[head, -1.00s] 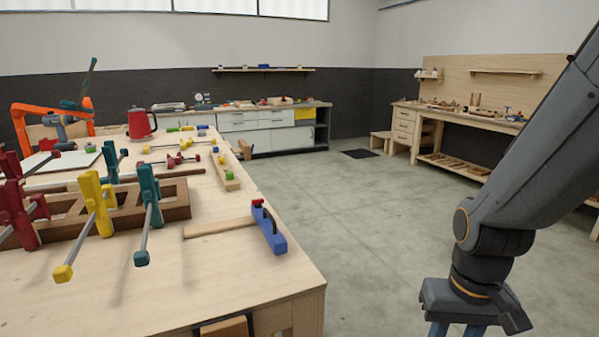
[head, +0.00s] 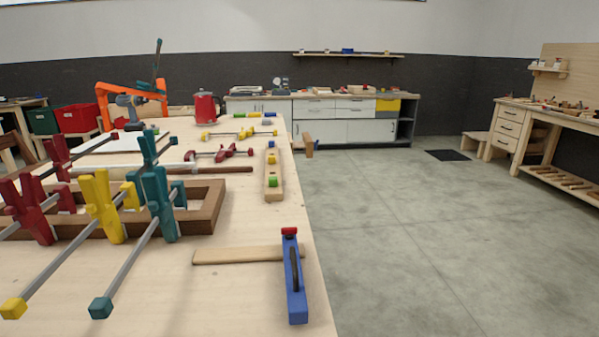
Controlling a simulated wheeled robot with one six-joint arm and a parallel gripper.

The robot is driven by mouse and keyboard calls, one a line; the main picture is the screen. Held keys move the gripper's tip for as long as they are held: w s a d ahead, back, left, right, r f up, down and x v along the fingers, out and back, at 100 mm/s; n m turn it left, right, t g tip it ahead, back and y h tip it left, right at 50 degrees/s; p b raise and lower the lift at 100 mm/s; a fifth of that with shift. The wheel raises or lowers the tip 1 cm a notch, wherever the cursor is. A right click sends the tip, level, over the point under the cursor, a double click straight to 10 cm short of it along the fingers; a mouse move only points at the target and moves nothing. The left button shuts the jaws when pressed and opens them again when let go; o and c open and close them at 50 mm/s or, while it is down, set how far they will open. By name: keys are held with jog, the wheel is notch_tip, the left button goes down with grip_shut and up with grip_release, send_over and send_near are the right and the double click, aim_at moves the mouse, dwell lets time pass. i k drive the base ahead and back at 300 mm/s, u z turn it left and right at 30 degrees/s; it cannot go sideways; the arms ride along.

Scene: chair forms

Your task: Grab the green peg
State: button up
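The green peg (head: 272,181) is a small green block on the near end of a narrow wooden strip (head: 274,194). The strip lies lengthwise near the right side of the workbench (head: 230,284). A yellow peg (head: 271,158) and a blue peg (head: 271,145) sit behind the green one on the same strip. My gripper and arm are out of view.
A blue plane-like tool (head: 296,290) and a light wooden slat (head: 235,255) lie in front of the strip. Several bar clamps (head: 103,208) grip a brown wooden frame (head: 208,205) on the left. Open floor (head: 400,230) lies right of the bench.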

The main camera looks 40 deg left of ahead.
aim_at(272, 181)
jog(key=i, duration=2.5)
jog(key=u, duration=3.2)
jog(key=i, duration=0.55)
jog(key=u, duration=0.05)
